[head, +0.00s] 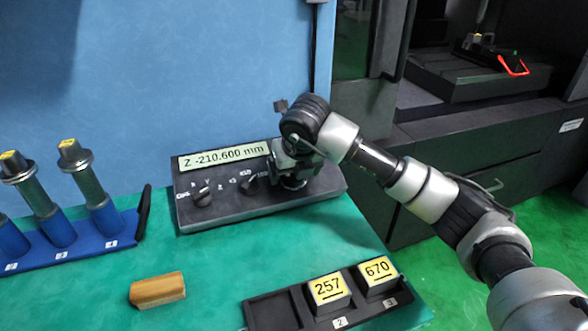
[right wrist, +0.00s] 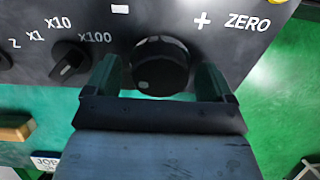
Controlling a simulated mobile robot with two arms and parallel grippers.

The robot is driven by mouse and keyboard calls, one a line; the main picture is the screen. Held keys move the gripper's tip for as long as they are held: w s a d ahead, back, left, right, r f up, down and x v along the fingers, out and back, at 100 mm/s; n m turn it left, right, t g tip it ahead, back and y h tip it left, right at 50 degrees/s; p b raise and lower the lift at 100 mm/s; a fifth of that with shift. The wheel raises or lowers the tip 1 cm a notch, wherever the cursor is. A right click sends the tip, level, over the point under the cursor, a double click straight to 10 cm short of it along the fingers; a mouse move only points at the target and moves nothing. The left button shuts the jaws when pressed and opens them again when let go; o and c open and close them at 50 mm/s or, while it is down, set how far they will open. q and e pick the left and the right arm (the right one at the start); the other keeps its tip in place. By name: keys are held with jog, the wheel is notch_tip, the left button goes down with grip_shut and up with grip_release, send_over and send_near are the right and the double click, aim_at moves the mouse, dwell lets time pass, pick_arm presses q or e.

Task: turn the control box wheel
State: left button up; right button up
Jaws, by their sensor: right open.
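The control box (head: 235,209) is a dark grey panel on the green table, against the blue wall. Its display (head: 225,156) reads Z -210.600 mm. The wheel (right wrist: 160,68) is a round black knob with a pale dot near its lower left edge; in the head view it is mostly hidden under my right gripper (head: 292,168). In the right wrist view my right gripper (right wrist: 158,80) is open, with one finger on each side of the wheel. Small gaps show between fingers and wheel. My left gripper is not in view.
A selector knob (right wrist: 68,62) sits left of the wheel, and another knob (head: 202,195) farther left. A blue rack (head: 75,241) holds several tools. A wooden block (head: 157,290) and a black tray (head: 270,312) with two yellow-topped blocks lie in front.

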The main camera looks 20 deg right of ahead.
jog(key=c, duration=0.9)
jog(key=shift+n, duration=0.3)
